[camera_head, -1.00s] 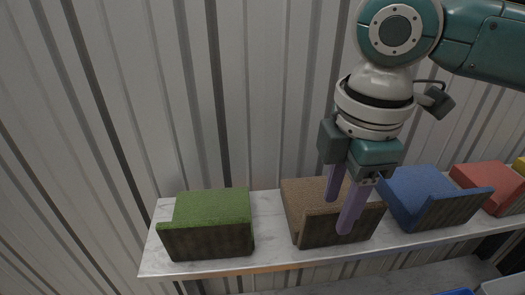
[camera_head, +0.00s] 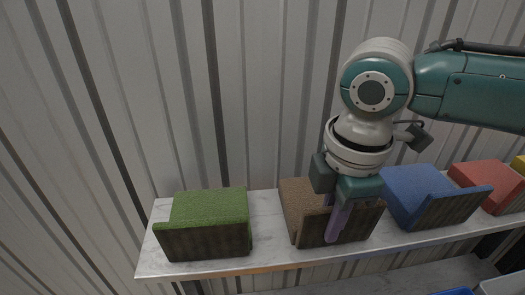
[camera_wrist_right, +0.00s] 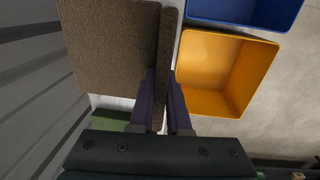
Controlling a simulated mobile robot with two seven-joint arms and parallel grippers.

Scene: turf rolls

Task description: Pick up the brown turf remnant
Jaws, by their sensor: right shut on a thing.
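The brown turf remnant (camera_head: 300,197) sits on the pale marble-look shelf (camera_head: 270,229), with a textured brown top and a dark upright front panel. My right gripper (camera_head: 335,219) reaches down from above and is shut on that front panel. One purple finger shows in front of the panel; the other is mostly hidden behind it. In the right wrist view the brown turf remnant (camera_wrist_right: 108,45) fills the upper left, and the two fingers of my right gripper (camera_wrist_right: 160,95) lie on either side of its panel. My left gripper is not in view.
A green turf piece (camera_head: 208,207) stands to the left, with clear shelf between. A blue piece (camera_head: 415,187) stands close on the right, then a red one (camera_head: 482,174). A corrugated wall (camera_head: 270,90) rises behind. Yellow (camera_wrist_right: 225,70) and blue (camera_wrist_right: 245,12) bins show in the wrist view.

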